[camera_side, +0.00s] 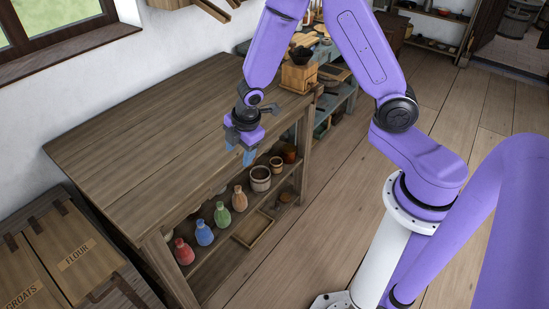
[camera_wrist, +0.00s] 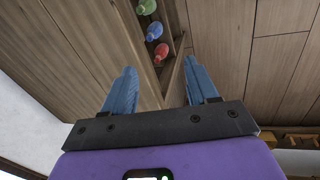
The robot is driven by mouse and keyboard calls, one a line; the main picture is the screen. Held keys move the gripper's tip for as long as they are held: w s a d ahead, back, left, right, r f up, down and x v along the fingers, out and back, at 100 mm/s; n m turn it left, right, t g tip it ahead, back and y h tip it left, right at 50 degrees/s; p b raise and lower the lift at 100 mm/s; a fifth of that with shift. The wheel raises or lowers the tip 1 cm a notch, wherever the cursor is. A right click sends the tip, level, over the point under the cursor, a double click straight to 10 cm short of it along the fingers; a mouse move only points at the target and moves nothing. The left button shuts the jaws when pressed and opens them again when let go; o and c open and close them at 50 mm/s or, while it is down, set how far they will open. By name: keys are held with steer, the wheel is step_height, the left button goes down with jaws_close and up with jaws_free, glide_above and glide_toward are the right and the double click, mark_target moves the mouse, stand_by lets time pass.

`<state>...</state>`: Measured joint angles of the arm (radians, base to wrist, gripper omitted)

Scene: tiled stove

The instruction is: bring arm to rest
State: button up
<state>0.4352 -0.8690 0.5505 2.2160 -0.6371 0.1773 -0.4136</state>
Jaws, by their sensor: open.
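My gripper (camera_side: 247,152) hangs at the front edge of the wooden table (camera_side: 130,140) in the side view, its blue fingers pointing down. In the wrist view my gripper (camera_wrist: 158,90) has its two blue fingers wide apart, with nothing between them but the table's edge and the floor beyond. My arm is bent, its upper links raised above the table. I cannot tell how far the fingertips are from the table edge.
Several coloured bottles, with a red one (camera_side: 184,251) and a green one (camera_side: 222,214), stand on the shelf under the tabletop. A wooden box (camera_side: 298,76) stands at the table's far end. Bins marked flour (camera_side: 77,255) and groats are at lower left.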

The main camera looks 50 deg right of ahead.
steer(key=s+r+m+g, duration=0.1)
steer(key=s+r, duration=0.4)
steer(key=s, duration=0.4)
steer(key=s+d+r+m+g, duration=0.1)
steer(key=s+r, duration=0.4)
steer(key=s, duration=0.4)
steer(key=s+r+m, duration=0.2)
steer(key=s+r, duration=0.3)
steer(key=s, duration=0.4)
steer(key=shift+s+d+g, duration=0.3)
steer(key=shift+s+g, duration=0.1)
